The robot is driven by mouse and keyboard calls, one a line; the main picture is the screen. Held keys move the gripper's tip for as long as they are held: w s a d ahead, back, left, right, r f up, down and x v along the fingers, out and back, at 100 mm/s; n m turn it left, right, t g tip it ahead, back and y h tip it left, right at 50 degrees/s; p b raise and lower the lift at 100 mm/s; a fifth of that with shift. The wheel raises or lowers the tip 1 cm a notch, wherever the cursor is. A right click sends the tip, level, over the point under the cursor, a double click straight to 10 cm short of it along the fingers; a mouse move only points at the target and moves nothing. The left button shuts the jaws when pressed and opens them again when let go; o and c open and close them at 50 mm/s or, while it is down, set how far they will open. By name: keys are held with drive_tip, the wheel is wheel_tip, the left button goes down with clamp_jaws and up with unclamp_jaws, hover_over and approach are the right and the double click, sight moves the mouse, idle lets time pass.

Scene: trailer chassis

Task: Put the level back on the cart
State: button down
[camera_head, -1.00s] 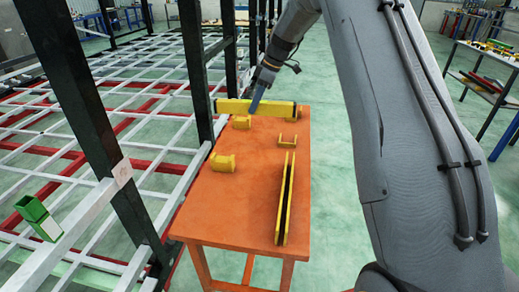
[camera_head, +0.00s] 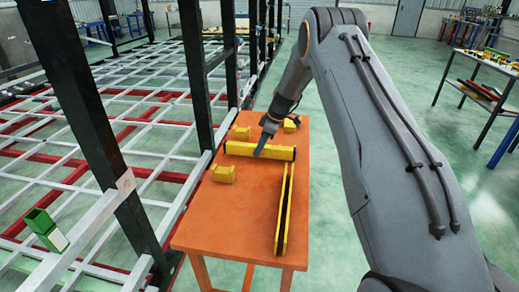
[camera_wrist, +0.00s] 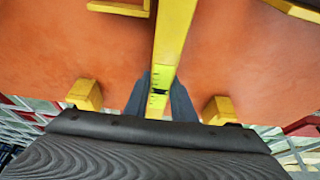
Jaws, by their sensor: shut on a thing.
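The level is a long yellow bar with dark ends (camera_head: 281,153), lying crosswise over the far half of the orange cart (camera_head: 235,222) in the head view. My gripper (camera_head: 260,150) is shut on it near its middle, from above. In the wrist view the level (camera_wrist: 170,45) runs up the picture from between my gripper's dark fingers (camera_wrist: 158,100). It is low over the cart top; I cannot tell whether it touches.
Yellow blocks stand on the cart: one at the left (camera_head: 222,173), one at the far left (camera_head: 241,133), one at the far right (camera_head: 290,124). A long yellow double-sided piece (camera_head: 284,210) lies along the right edge. A black-posted frame (camera_head: 197,75) flanks the cart's left.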

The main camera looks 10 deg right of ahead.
drive_tip(key=shift+f, duration=0.65)
drive_tip(key=shift+f, duration=0.1)
drive_tip(key=c, duration=1.5)
unclamp_jaws()
drive_tip(key=shift+f, duration=0.1)
drive_tip(key=shift+r, duration=0.25)
drive_tip(key=b+v, duration=0.3)
drive_tip(key=v, duration=0.7)
drive_tip(key=shift+d+r+b, duration=0.1)
drive_tip(key=shift+r+b, duration=0.2)
drive_tip(key=shift+s+d+r, duration=0.15)
drive_tip(key=shift+s+r, duration=0.1)
drive_tip(key=shift+r, duration=0.25)
drive_tip(key=s+a+m+h, duration=0.1)
drive_tip(key=s+m, duration=0.3)
drive_tip(key=s, duration=0.9)
drive_tip(key=s+a+m+h, duration=0.1)
drive_tip(key=s+m, duration=0.4)
drive_tip(key=s, duration=0.8)
drive_tip(key=s+a+m+h, duration=0.2)
drive_tip(key=s+m, duration=0.2)
drive_tip(key=s, duration=1)
drive_tip(key=shift+f+g, duration=0.15)
drive_tip(key=shift+g, duration=0.25)
